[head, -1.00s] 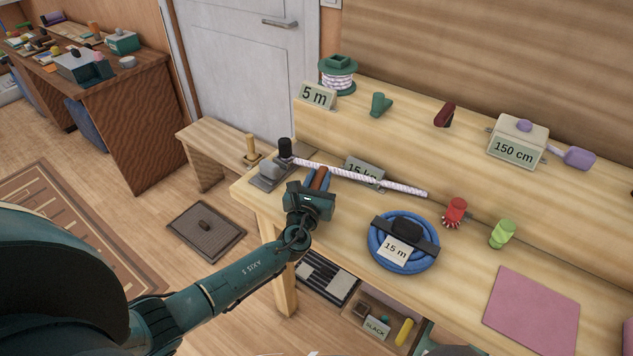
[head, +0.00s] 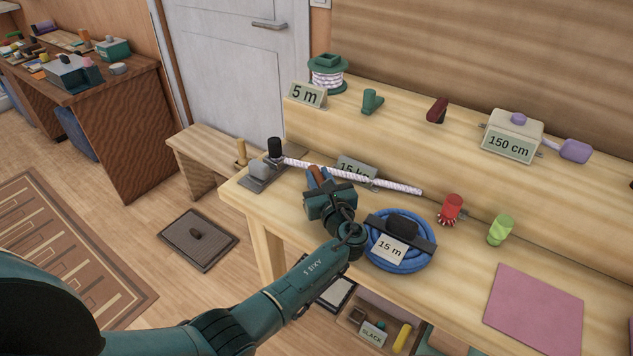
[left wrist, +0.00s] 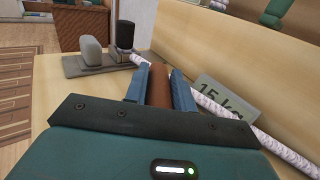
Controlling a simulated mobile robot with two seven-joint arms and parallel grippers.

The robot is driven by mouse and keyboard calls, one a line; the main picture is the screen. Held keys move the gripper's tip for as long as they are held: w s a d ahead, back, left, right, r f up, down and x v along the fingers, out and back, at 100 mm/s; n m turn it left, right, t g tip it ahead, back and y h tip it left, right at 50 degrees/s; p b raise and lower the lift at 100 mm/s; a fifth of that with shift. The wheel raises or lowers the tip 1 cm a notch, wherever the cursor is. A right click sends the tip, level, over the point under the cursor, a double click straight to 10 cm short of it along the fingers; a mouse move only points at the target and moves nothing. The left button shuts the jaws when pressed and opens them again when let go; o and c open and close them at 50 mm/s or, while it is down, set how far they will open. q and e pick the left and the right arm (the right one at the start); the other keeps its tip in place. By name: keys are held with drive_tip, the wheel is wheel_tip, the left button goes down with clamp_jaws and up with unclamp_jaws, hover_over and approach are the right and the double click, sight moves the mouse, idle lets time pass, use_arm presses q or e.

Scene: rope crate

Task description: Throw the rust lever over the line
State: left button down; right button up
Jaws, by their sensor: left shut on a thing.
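The rust lever (head: 314,173) is a short reddish-brown bar by the left end of the bench. My left gripper (head: 318,181) is shut on it; in the left wrist view the rust lever (left wrist: 159,88) stands between the two blue fingers. The line, a white and purple braided rope (head: 395,184), runs from beside a black post (head: 274,148) rightward along the bench, just behind the lever. Whether lever and rope touch, I cannot tell. The lever's lower end is hidden by my gripper. My right gripper is not in view.
A grey block on a plate (head: 259,169) stands at the bench's left end. A "15 kg" sign (head: 350,168) is behind the rope. A blue rope coil (head: 378,262) lies close to the right of my wrist. Red (head: 451,209) and green (head: 500,229) pieces stand farther right.

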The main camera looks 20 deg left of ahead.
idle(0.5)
use_arm(q)
drive_tip(key=c, duration=1.2)
unclamp_jaws()
drive_tip(key=shift+o, duration=0.2)
